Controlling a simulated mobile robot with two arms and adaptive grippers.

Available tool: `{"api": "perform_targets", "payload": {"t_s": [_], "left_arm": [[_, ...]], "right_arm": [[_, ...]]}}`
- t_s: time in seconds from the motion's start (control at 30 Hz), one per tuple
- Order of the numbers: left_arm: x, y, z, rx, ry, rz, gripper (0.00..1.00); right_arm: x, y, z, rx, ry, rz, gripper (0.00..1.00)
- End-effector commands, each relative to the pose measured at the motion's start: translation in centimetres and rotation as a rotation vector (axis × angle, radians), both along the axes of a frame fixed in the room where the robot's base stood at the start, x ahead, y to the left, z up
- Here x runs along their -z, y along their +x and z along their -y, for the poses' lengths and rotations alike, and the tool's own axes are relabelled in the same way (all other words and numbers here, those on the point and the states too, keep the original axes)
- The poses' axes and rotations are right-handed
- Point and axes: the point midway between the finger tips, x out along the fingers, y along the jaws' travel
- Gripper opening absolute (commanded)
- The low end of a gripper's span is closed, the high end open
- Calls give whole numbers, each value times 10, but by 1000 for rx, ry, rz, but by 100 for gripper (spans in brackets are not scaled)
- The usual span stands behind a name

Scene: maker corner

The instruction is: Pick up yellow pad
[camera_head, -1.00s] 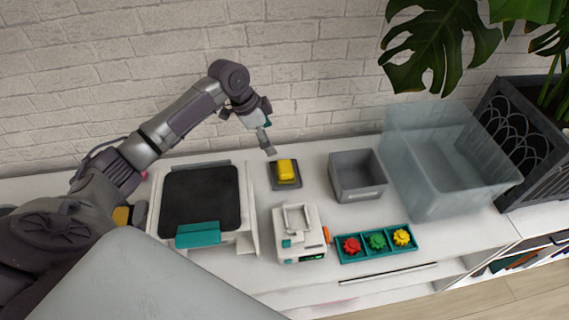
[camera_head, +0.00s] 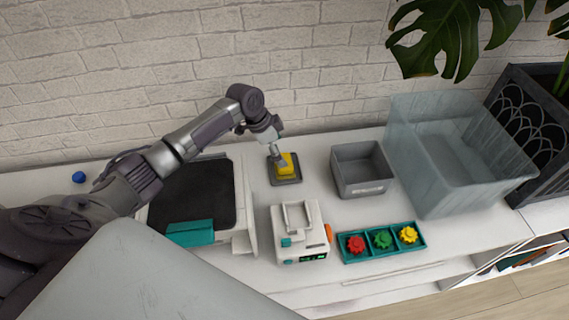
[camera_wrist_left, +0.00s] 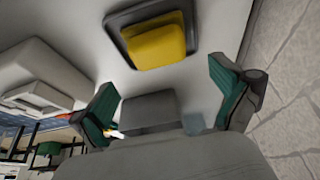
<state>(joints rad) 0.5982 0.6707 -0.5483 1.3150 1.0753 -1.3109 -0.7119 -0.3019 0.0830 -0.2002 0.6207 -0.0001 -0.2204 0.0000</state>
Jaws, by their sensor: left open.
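The yellow pad (camera_head: 288,162) lies on a small dark grey tray (camera_head: 286,182) on the white counter, left of the grey bin. My left gripper (camera_head: 277,157) is at the pad in the head view, partly covering its left side. In the left wrist view the yellow pad (camera_wrist_left: 156,46) sits on the dark tray (camera_wrist_left: 117,20), ahead of the fingers. The left gripper (camera_wrist_left: 170,95) is open there, its two green-lined fingers wide apart with nothing between them. The pad looks slightly beyond the fingertips. My right gripper is in neither view.
A grey open bin (camera_head: 361,188) and a large translucent tub (camera_head: 450,185) stand to the right. A white device with a handle (camera_head: 299,240) and a teal tray of coloured gears (camera_head: 383,258) are in front. A black-topped machine (camera_head: 195,190) is left. A brick wall is behind.

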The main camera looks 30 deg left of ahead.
Motion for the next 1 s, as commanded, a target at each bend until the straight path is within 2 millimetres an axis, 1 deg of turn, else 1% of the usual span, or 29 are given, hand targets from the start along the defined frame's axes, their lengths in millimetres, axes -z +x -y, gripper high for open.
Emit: {"api": "perform_targets", "payload": {"t_s": [0.17, 0.3, 0.43, 0.53, 0.73, 0.97, 1.0], "left_arm": [[12, 1, 3, 0, -1, -2, 100], [33, 3, 7, -1, -1, -5, 100], [49, 7, 11, -1, -1, -1, 100], [54, 8, 12, -1, 1, -1, 100], [54, 8, 12, 0, 1, -1, 100], [54, 8, 12, 0, 1, -1, 62], [54, 8, 12, 0, 1, -1, 55]], "right_arm": [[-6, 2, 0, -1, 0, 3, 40], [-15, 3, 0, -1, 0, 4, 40], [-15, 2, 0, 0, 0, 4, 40], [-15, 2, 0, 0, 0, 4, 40], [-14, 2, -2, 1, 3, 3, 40], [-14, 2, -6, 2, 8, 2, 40], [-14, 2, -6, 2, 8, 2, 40]]}}
